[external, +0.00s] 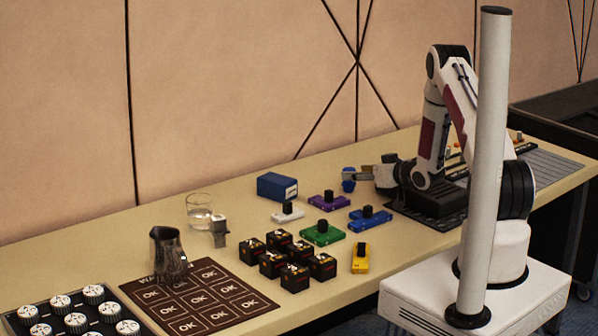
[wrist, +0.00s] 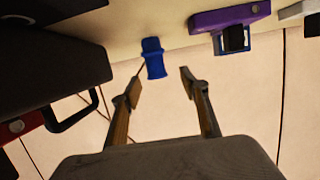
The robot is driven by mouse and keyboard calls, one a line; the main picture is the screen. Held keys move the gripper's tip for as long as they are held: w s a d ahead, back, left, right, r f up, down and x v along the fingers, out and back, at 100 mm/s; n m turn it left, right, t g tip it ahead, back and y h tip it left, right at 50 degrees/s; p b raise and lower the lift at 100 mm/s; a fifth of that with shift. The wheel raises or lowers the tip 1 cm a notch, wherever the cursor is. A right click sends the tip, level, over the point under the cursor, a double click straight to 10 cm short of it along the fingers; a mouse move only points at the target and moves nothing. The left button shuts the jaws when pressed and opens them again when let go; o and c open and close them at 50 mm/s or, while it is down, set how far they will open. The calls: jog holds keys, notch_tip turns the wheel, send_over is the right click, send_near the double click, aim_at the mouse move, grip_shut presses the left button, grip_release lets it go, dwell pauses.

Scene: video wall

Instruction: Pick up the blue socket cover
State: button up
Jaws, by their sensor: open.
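The blue socket cover (external: 348,185) is a small, waisted blue piece standing on the table near the wall in the external view. In the wrist view the blue socket cover (wrist: 153,60) is just beyond and between the fingertips. My gripper (external: 352,174) is at the socket cover in the external view, its fingers pointing left and partly overlapping it. In the wrist view my gripper (wrist: 158,83) is open, with nothing held between its two fingers. I cannot tell whether a finger touches the cover.
A purple block (external: 328,202) with a black knob is nearby, also in the wrist view (wrist: 232,17). A blue block (external: 370,218), green block (external: 322,233), white block (external: 287,213) and blue box (external: 277,187) stand around. A dark device (external: 432,205) sits under my arm.

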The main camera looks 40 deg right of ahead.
aim_at(349, 169)
jog(key=shift+w, duration=0.15)
jog(key=shift+d+x, duration=0.25)
jog(key=shift+x, duration=2.2)
jog(key=c, duration=0.9)
